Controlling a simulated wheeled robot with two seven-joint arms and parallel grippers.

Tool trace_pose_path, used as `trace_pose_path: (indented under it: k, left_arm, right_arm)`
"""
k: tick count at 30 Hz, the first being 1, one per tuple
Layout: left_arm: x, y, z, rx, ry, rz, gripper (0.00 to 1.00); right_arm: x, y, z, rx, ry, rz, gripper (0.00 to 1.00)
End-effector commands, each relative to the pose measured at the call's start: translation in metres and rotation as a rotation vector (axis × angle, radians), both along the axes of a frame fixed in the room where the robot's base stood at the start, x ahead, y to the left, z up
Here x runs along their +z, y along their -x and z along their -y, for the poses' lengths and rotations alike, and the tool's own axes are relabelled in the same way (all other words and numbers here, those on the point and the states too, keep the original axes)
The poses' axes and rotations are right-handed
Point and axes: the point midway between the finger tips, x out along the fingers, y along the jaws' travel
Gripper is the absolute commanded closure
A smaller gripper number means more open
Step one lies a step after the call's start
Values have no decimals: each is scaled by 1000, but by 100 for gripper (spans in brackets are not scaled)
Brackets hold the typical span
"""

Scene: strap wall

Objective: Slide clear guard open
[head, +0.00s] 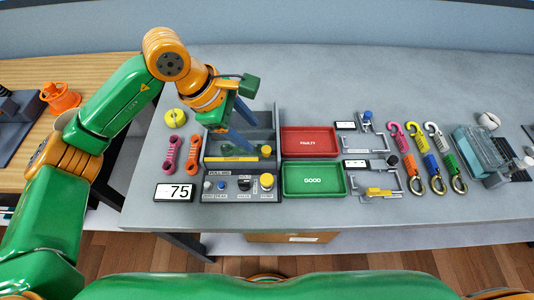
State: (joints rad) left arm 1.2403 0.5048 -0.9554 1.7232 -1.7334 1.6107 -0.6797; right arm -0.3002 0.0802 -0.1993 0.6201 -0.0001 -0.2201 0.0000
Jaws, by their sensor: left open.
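A grey test rig (208,160) with a "PULL RIG" panel stands left of the middle of the bench, with an open-topped bay behind its panel. My left gripper (248,132) reaches over this bay from above, its blue fingers spread apart with nothing seen between them. A yellow piece (238,159) lies low in the bay. I cannot clearly make out the clear guard; the arm and fingers hide part of the bay. Whether the fingers touch the rig cannot be told. My right gripper is not in view.
Metal fixtures, coloured straps and a clear teal box (478,150) fill the right. The back of the bench is clear.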

Motion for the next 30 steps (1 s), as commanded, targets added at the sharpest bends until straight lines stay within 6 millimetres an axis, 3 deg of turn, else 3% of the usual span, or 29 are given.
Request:
trace_pose_path:
  k: [2,5,15,23,27,30]
  left_arm:
    - [-12,0,0,0,0,0,41]
    - [-18,-1,5,-1,0,-4,41]
    - [-69,-8,28,0,0,-3,41]
    - [-73,-9,30,-1,1,1,41]
    - [-73,-9,29,-1,0,0,79]
    - [-73,-9,29,0,0,0,100]
  right_arm:
    - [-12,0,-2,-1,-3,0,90]
    - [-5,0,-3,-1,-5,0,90]
    - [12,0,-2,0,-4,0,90]
    - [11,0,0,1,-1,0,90]
    - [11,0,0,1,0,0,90]
    - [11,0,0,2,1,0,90]
